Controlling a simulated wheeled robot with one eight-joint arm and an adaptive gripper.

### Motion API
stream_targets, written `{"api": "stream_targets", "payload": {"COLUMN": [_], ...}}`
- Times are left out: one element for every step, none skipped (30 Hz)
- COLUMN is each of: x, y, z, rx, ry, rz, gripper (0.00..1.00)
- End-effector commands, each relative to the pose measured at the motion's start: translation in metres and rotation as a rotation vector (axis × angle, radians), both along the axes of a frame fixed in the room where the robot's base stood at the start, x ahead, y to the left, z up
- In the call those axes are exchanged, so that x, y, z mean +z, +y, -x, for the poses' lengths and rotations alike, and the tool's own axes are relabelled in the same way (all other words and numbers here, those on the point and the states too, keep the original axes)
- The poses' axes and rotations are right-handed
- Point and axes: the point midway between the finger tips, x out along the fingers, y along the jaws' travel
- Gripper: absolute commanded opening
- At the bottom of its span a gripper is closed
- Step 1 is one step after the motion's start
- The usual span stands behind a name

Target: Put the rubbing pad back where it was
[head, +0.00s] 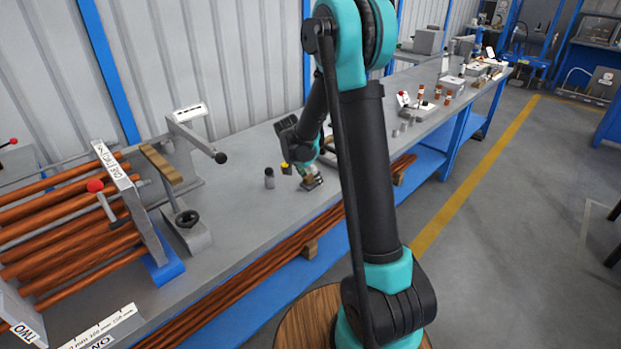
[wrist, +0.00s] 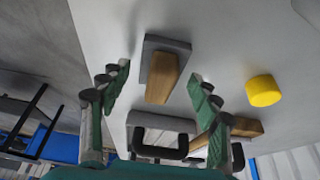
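What looks like the rubbing pad, a wooden block with a grey plate (wrist: 163,76), stands on the grey bench top in the wrist view. In the head view the pad (head: 313,183) shows just below my gripper (head: 299,169), partly hidden by it. In the wrist view my gripper (wrist: 159,80) is open. Its two green fingers are wide apart, one on each side of the block, with clear gaps to it. I cannot tell how far the fingertips reach down beside it.
A yellow-topped piece (wrist: 263,90) stands right of the fingers. A dark grey cylinder (head: 269,178) is left of my gripper. A grey bracket with a dark handle (wrist: 160,124) and wood lies close by. A rack of copper rods (head: 60,215) fills the bench's left end.

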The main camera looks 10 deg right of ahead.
Motion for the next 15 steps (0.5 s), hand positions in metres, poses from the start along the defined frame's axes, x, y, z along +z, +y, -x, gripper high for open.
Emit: {"api": "stream_targets", "payload": {"x": [0.000, 0.000, 0.000, 0.000, 0.000, 0.000, 0.001, 0.002, 0.004, 0.006, 0.009, 0.014, 0.018, 0.022, 0.029], "y": [0.000, 0.000, 0.000, 0.000, 0.000, 0.000, 0.000, 0.000, 0.001, 0.001, 0.002, 0.004, 0.006, 0.007, 0.009], "z": [0.000, 0.000, 0.000, 0.000, 0.000, 0.000, 0.000, 0.000, 0.001, 0.001, 0.002, 0.003, 0.004, 0.006, 0.007], "rx": [0.000, 0.000, 0.000, 0.000, 0.000, 0.000, 0.000, 0.000, 0.000, 0.001, 0.001, 0.001, 0.001, 0.001, 0.001], "ry": [0.000, 0.000, 0.000, 0.000, 0.000, 0.000, 0.000, 0.000, 0.000, 0.000, 0.000, 0.000, 0.000, 0.000, 0.000], "rz": [0.000, 0.000, 0.000, 0.000, 0.000, 0.000, 0.000, 0.000, 0.000, 0.000, 0.000, 0.000, 0.000, 0.000, 0.000], "gripper": [0.63, 0.63, 0.63, 0.63, 0.63, 0.63, 0.63, 0.63, 0.63, 0.63, 0.63, 0.63, 0.63, 0.63, 0.63]}}
